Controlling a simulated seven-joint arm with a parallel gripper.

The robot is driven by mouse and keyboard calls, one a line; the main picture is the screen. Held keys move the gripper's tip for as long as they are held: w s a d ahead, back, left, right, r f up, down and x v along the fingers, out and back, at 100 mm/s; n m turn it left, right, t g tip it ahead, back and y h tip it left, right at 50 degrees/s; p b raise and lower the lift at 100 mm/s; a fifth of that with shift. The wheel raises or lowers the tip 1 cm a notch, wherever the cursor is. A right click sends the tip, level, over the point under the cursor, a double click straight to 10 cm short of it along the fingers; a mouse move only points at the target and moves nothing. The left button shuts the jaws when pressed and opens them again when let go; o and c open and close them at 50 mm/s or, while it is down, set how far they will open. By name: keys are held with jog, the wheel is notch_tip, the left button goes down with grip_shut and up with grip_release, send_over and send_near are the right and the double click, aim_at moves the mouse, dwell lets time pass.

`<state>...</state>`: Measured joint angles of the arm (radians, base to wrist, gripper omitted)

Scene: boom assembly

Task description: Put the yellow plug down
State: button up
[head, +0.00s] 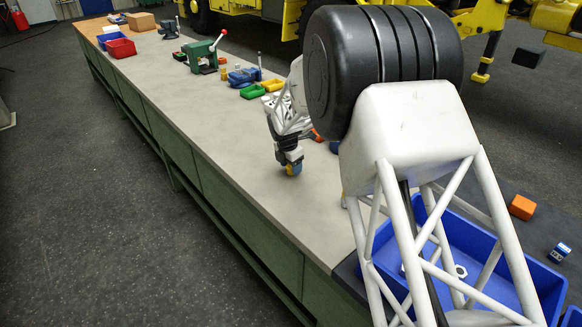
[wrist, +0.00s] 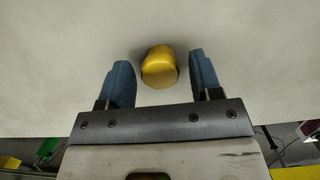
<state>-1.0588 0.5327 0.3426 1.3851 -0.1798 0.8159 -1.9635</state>
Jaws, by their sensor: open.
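The yellow plug (wrist: 159,68) is a short, rounded gold-yellow piece on the pale grey bench top in the wrist view. It sits between the two blue fingertips of my gripper (wrist: 163,84), with a visible gap on each side. In the head view my gripper (head: 291,169) points down at the bench (head: 225,150), low over its surface. A bit of the yellow plug (head: 289,171) shows between the fingers there; the fingers hide most of it.
Green and yellow trays (head: 253,90), a blue vise (head: 243,77) and a green press (head: 203,55) stand farther back. A large blue bin (head: 463,247) with a white nut is at the front right, beside an orange block (head: 522,207). The bench left of my gripper is clear.

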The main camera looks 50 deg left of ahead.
notch_tip(320, 180, up, 11)
jog(key=s, duration=0.1)
jog(key=shift+s+r, duration=0.15)
jog(key=shift+s, duration=0.2)
dwell(1.1)
